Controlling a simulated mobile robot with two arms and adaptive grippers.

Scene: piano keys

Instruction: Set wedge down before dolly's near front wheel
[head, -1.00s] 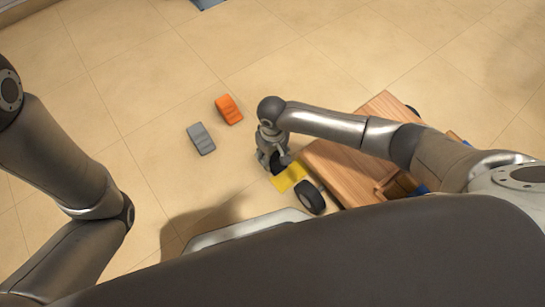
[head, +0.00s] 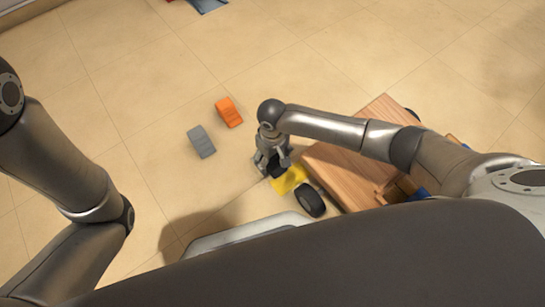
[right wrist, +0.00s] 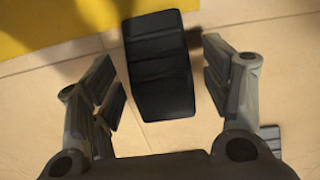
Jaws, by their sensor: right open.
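The black ribbed wedge (right wrist: 160,65) stands between the fingers of my right gripper (right wrist: 162,95) in the right wrist view. The fingers are open, with a gap on each side of it. In the head view my right gripper (head: 273,168) is low, at the yellow patch (head: 290,180), and mostly hides the wedge (head: 277,170). The wooden dolly (head: 340,172) is to the right, with its near front wheel (head: 309,199) just right of and below the patch. The patch also shows in the right wrist view (right wrist: 50,22). My left gripper is out of view.
An orange block (head: 229,112) and a grey block (head: 201,142) lie on the tiled floor left of my right gripper. A blue-grey item (head: 208,5) is at the top edge.

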